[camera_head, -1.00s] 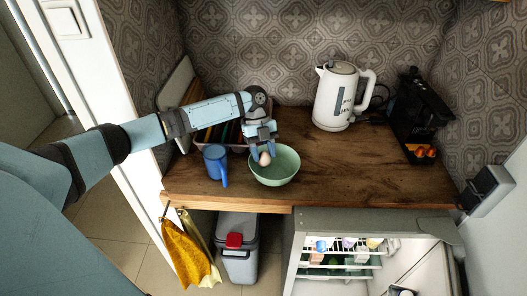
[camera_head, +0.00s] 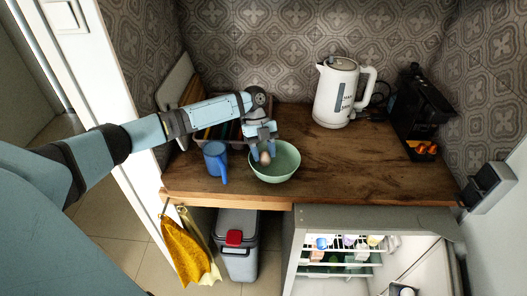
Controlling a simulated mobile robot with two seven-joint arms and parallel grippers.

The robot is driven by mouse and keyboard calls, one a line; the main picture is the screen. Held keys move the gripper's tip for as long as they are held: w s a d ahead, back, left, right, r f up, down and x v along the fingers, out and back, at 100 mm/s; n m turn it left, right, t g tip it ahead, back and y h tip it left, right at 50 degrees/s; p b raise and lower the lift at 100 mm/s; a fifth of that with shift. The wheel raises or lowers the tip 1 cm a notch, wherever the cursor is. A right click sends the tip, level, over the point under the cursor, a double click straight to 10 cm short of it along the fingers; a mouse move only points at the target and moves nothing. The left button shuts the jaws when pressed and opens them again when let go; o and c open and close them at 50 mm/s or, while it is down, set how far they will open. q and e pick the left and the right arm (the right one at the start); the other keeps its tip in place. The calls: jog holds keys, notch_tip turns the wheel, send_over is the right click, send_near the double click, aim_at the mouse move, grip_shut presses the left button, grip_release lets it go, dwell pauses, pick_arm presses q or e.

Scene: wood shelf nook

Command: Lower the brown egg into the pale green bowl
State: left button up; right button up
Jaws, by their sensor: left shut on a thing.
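The brown egg (camera_head: 265,158) is held between the fingertips of my left gripper (camera_head: 264,154), which points down. The pale green bowl (camera_head: 285,172) stands upright on the wooden counter near its front edge. The gripper and egg are over the left part of the bowl's opening, and the fingers hide part of its rim. I cannot tell whether the egg touches the bowl's inside. My right gripper is not in view.
A blue mug (camera_head: 216,161) stands close to the left of the bowl. A white kettle (camera_head: 337,93) and a black coffee machine (camera_head: 418,112) stand farther right on the wooden counter (camera_head: 345,165). An open fridge (camera_head: 350,217) is below. Counter right of the bowl is clear.

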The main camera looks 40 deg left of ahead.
pick_arm(q)
jog(key=shift+f, duration=0.2)
jog(key=o, duration=1)
jog(key=b+v, duration=0.1)
jog(key=v, duration=1.3)
jog(key=shift+b, duration=0.35)
jog(key=shift+s, duration=0.15)
